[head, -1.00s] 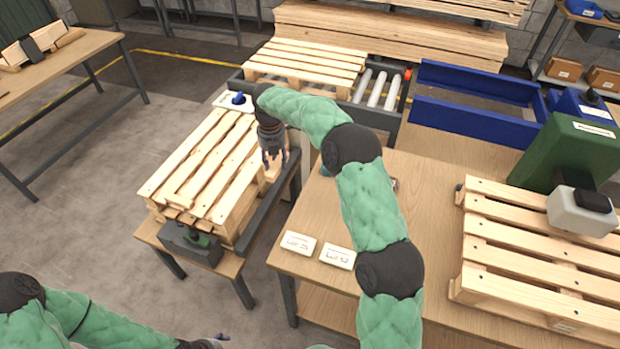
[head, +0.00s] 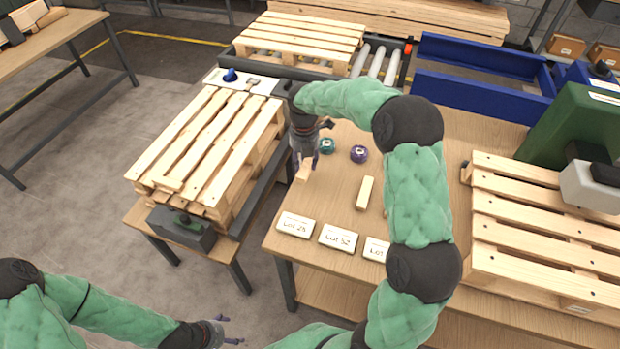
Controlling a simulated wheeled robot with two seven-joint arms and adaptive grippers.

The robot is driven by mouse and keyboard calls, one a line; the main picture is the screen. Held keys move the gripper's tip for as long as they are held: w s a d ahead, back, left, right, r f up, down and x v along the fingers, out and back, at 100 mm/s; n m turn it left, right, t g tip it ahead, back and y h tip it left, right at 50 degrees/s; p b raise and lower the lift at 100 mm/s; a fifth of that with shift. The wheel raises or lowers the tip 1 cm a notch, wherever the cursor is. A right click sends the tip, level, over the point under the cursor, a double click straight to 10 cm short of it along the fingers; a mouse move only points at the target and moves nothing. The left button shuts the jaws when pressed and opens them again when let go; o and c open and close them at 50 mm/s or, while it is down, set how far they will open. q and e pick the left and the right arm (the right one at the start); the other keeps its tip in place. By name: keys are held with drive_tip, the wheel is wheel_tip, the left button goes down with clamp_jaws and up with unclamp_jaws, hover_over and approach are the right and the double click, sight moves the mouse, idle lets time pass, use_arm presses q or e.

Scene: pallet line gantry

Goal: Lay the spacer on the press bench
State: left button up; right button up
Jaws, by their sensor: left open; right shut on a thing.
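The spacer, a small light wooden block (head: 303,172), is held in my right gripper (head: 305,160), which is shut on it and points down. It is over the left edge area of the press bench (head: 335,205); I cannot tell whether it touches the top. A similar wooden block (head: 365,193) lies on the bench to the right. My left gripper (head: 230,332) is open and empty at the bottom of the view, away from the bench. My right arm hides part of the bench top.
Label cards (head: 296,225) lie along the bench's front edge. A teal roll (head: 327,146) and a purple roll (head: 359,154) lie behind the blocks. A pallet (head: 540,235) and a green press (head: 575,140) are at right. Stacked pallets (head: 205,150) stand left of the bench.

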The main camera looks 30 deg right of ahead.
sight(310, 180)
drive_tip(key=shift+s+d+f, duration=0.3)
drive_tip(key=shift+s+f, duration=0.2)
drive_tip(key=shift+f, duration=0.2)
drive_tip(key=f, duration=0.1)
drive_tip(key=f+b, duration=0.2)
drive_tip(key=shift+s+d+f, duration=0.15)
drive_tip(key=shift+s+f, duration=0.1)
drive_tip(key=shift+f, duration=0.15)
drive_tip(key=shift+r, duration=0.1)
drive_tip(key=o, duration=1.1)
drive_tip(key=shift+c, duration=0.2)
wheel_tip(310, 180, up, 12)
drive_tip(key=p, duration=0.4)
drive_tip(key=shift+p, duration=0.3)
